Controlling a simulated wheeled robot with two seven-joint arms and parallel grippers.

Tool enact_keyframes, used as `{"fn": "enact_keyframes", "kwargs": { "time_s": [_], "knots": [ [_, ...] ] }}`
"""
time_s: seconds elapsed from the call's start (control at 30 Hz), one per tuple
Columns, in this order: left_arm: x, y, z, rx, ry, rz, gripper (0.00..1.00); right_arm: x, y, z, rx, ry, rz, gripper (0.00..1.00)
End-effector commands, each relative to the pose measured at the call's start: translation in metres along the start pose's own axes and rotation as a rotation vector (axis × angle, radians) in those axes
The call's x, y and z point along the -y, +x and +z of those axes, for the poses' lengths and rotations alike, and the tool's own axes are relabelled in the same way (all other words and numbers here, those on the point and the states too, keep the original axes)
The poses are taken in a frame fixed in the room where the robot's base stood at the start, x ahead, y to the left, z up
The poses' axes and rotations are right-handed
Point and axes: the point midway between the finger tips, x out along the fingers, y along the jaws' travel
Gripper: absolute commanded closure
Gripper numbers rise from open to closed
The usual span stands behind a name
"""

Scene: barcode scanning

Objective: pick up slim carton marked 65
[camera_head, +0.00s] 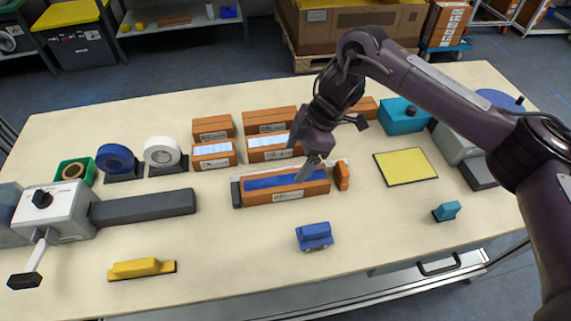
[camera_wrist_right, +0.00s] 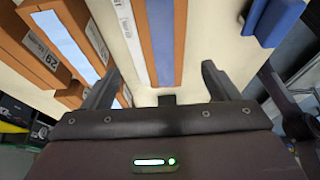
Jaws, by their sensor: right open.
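Several brown cartons stand at the middle of the table; their printed numbers are too small to read in the head view, so I cannot tell which is marked 65. A long slim carton with a blue top (camera_head: 285,182) lies in a shallow holder in front of the others. It also shows in the right wrist view (camera_wrist_right: 165,45), running between the fingers. My right gripper (camera_head: 309,163) is open above this carton, pointing down, with nothing held. Its spread fingers show in the wrist view (camera_wrist_right: 160,88). My left gripper is out of view.
Behind stand cartons with pale tops (camera_head: 213,150) and plain brown cartons (camera_head: 268,115). Tape rolls (camera_head: 115,158) stand left, a yellow pad (camera_head: 405,166) right. The front table middle is mostly clear.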

Motion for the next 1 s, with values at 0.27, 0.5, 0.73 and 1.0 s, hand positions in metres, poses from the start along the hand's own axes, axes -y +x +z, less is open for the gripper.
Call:
{"fn": "enact_keyframes", "kwargs": {
  "time_s": [0.27, 0.5, 0.73, 1.0],
  "knots": [
    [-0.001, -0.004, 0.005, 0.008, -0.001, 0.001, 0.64, 0.001, 0.018, 0.001, 0.002, 0.003, -0.005, 0.18],
    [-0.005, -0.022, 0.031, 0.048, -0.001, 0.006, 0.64, 0.007, 0.045, 0.004, 0.003, 0.004, -0.006, 0.18],
    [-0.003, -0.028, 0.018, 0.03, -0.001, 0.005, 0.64, 0.008, 0.074, 0.005, 0.002, 0.002, -0.002, 0.18],
    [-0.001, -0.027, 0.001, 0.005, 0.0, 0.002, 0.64, 0.007, 0.077, 0.006, 0.002, 0.001, -0.001, 0.21]
  ]
}}
